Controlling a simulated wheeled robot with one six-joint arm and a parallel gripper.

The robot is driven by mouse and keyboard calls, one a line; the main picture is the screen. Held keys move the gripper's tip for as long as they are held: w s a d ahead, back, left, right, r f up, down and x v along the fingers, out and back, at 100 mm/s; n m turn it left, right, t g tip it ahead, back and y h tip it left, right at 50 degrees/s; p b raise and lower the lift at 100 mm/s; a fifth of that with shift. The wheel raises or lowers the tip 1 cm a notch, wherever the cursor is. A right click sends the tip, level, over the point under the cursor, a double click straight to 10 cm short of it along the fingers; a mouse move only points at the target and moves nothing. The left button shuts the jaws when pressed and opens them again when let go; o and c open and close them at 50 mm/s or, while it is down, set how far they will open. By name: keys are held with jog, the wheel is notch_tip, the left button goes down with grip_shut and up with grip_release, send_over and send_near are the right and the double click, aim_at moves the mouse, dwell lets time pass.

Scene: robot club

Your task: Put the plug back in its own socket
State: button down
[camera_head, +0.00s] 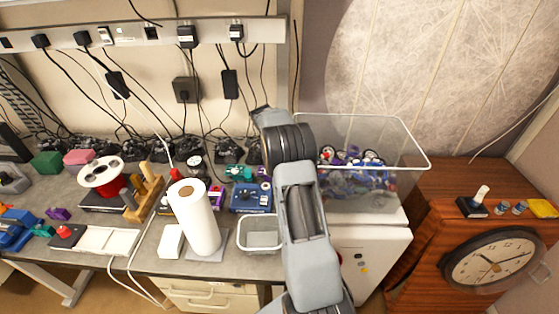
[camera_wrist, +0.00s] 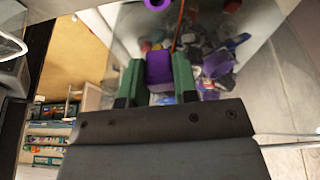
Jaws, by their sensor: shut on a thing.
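My gripper (camera_wrist: 158,64) shows in the wrist view with its two green fingers shut on a purple block-like piece (camera_wrist: 160,74). I cannot tell whether this piece is the plug. In the head view my arm reaches up in front of the clear bin's left end, and the fingers and held piece are hidden. A white socket strip (camera_head: 65,39) runs along the wall. Black plugs sit on it, among them one at the right (camera_head: 236,33) and one beside it (camera_head: 187,37). I cannot tell which socket is the plug's own.
The clear bin (camera_head: 385,124) of coloured parts stands right of my arm on a white cabinet (camera_head: 375,255). A paper roll (camera_head: 194,222) and grey basket (camera_head: 260,236) stand on the crowded bench. Cables hang along the wall. A wooden cabinet with a clock (camera_head: 495,258) is at right.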

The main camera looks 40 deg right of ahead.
jog(key=shift+f+b, duration=1.15)
jog(key=shift+f, duration=1.95)
jog(key=shift+h+b, duration=0.3)
jog(key=shift+b, duration=0.55)
jog(key=shift+a+b, duration=0.1)
jog(key=shift+b, duration=0.75)
jog(key=shift+f+b, duration=0.75)
jog(key=shift+b, duration=0.45)
dwell(2.0)
